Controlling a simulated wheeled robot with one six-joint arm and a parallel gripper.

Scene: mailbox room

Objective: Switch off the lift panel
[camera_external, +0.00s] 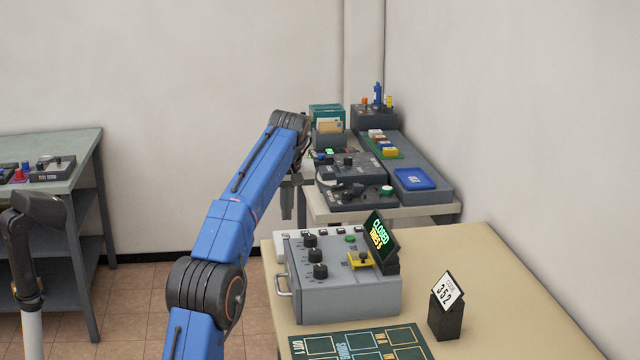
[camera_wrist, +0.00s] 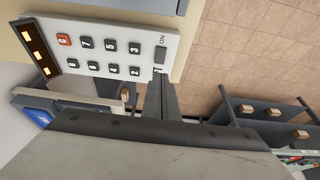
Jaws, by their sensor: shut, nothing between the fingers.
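A white panel (camera_wrist: 100,45) with several dark numbered buttons, a red C button (camera_wrist: 65,40) and a dark display with orange marks fills the upper left of the wrist view. It looks like the lift panel. A dark grey switch (camera_wrist: 161,54) sits at its right end beside the letters ON. My gripper (camera_wrist: 160,80) is shut and empty, its tips close to that switch end; I cannot tell whether they touch. In the external view my gripper (camera_external: 287,214) points down at the table's back-left corner, beside a white strip with dark buttons (camera_external: 310,233), partly hidden behind a grey box.
The grey box (camera_external: 345,295) with black knobs and a yellow part stands on the near table (camera_external: 480,270). A farther table holds grey devices and a blue tray (camera_external: 415,179). Tiled floor lies left.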

